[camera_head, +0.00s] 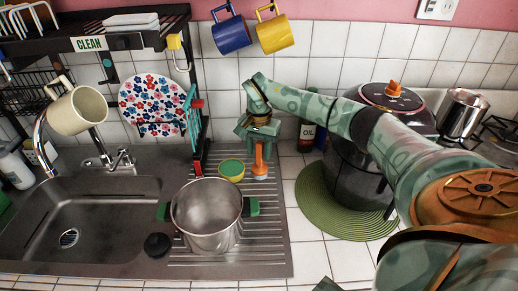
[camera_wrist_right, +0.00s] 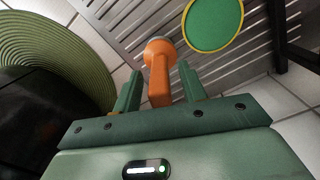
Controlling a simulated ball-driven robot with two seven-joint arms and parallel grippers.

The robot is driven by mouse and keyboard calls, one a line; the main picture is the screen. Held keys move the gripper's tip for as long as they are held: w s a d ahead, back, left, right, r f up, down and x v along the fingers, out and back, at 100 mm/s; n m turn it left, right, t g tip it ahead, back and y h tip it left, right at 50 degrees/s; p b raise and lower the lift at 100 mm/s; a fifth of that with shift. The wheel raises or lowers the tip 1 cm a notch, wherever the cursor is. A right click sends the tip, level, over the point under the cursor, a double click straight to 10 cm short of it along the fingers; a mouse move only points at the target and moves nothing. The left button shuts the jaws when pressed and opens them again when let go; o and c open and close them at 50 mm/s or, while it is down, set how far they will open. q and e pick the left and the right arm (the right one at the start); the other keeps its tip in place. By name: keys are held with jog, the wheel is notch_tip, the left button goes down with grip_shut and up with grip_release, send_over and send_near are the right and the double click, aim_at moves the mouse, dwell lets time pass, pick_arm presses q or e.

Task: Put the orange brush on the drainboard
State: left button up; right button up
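The orange brush (camera_head: 260,163) stands upright at the back right of the metal drainboard (camera_head: 270,235), its pale head down on the ribbed surface. My right gripper (camera_head: 259,143) is above it, pointing down. In the right wrist view, the brush handle (camera_wrist_right: 159,82) is between the two fingers (camera_wrist_right: 160,76). Narrow gaps show on both sides of the handle, so the gripper looks open around it. The top of the handle is hidden by the gripper in the head view. My left gripper is not in view.
A green-topped yellow round sponge or dish (camera_head: 231,169) is just left of the brush. A steel pot (camera_head: 207,215) stands in front on the drainboard. A dark cooker (camera_head: 358,165) on a green mat (camera_head: 318,205) stands to the right. The dish rack (camera_head: 197,125) is behind left.

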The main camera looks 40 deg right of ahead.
jog(key=shift+r, duration=0.1)
notch_tip(320, 180, up, 12)
jog(key=p, duration=0.2)
jog(key=shift+p, duration=0.3)
